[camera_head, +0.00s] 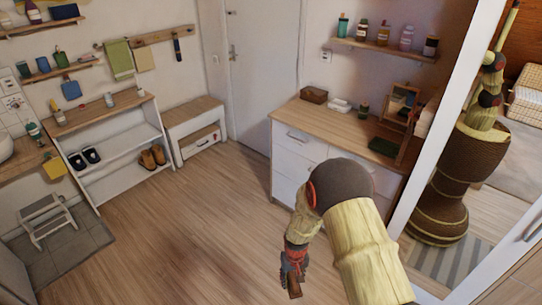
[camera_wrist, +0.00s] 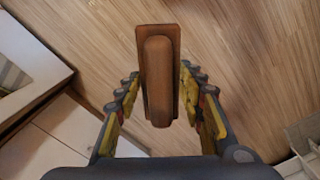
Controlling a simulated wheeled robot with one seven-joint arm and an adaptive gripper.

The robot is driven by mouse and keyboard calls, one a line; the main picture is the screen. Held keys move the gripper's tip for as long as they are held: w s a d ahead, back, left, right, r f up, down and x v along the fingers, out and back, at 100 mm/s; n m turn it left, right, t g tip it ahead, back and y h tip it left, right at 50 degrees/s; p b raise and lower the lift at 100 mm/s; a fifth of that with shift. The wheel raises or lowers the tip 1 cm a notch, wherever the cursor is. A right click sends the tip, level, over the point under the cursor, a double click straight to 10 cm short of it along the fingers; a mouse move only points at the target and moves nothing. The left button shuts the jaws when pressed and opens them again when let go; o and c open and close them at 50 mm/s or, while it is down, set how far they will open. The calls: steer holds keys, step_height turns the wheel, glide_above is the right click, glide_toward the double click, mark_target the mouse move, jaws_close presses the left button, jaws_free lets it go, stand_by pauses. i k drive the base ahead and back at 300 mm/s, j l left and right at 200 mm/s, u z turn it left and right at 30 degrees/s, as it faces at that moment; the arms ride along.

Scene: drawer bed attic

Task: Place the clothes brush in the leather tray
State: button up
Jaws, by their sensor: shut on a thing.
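My gripper (camera_head: 291,266) hangs low over the wooden floor in the head view, left of the dresser. In the wrist view it is shut on the clothes brush (camera_wrist: 158,80), a brown wooden block with a rounded raised back, its long side pointing away from the palm. The brush also shows as a small brown piece below the fingers in the head view (camera_head: 295,287). A small brown tray (camera_head: 313,95), which looks like the leather tray, sits at the back left of the dresser top. Its inside is too small to make out.
The dresser (camera_head: 345,128) also bears white items (camera_head: 340,106), a small green bottle (camera_head: 364,111), a dark green flat item (camera_head: 383,147) and a wooden-framed mirror (camera_head: 402,102). A shoe rack (camera_head: 120,150) and bench (camera_head: 195,125) stand left. The middle floor is clear.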

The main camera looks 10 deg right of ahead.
mark_target(385, 148)
steer(key=i+z, duration=0.15)
steer(key=i, duration=0.3)
steer(key=i+j+z, duration=0.15)
steer(key=i, duration=0.25)
steer(key=i+j+z, duration=0.15)
steer(key=i, duration=0.3)
steer(key=i+j+z, duration=0.1)
steer(key=i, duration=0.3)
